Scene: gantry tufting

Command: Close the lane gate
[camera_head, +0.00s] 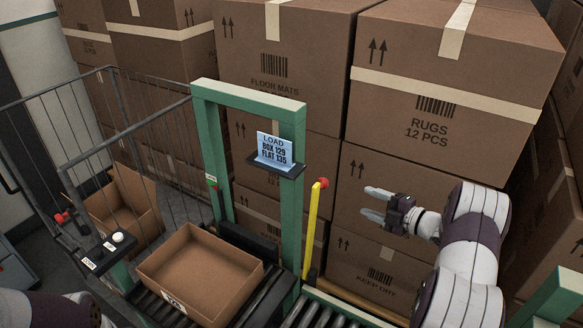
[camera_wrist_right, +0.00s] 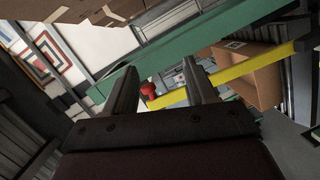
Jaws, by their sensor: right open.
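The lane gate is a yellow bar (camera_head: 313,228) standing nearly upright by the right post of the green frame. A red knob (camera_head: 323,183) sits at its top. My right gripper (camera_head: 368,202) is open and empty, to the right of the knob, with its fingers pointing left at it. In the right wrist view the red knob (camera_wrist_right: 148,89) shows between the two fingers (camera_wrist_right: 160,72), and the yellow bar (camera_wrist_right: 230,75) runs across beyond them. The gripper looks apart from the knob. Part of my left arm shows at the lower left; its gripper is out of frame.
The green frame (camera_head: 204,140) spans a roller conveyor (camera_head: 320,316) and carries a blue load sign (camera_head: 275,150). An open carton (camera_head: 200,272) sits on the rollers left of the gate. Stacked boxes (camera_head: 445,120) stand close behind my right gripper. A wire fence (camera_head: 135,150) is at left.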

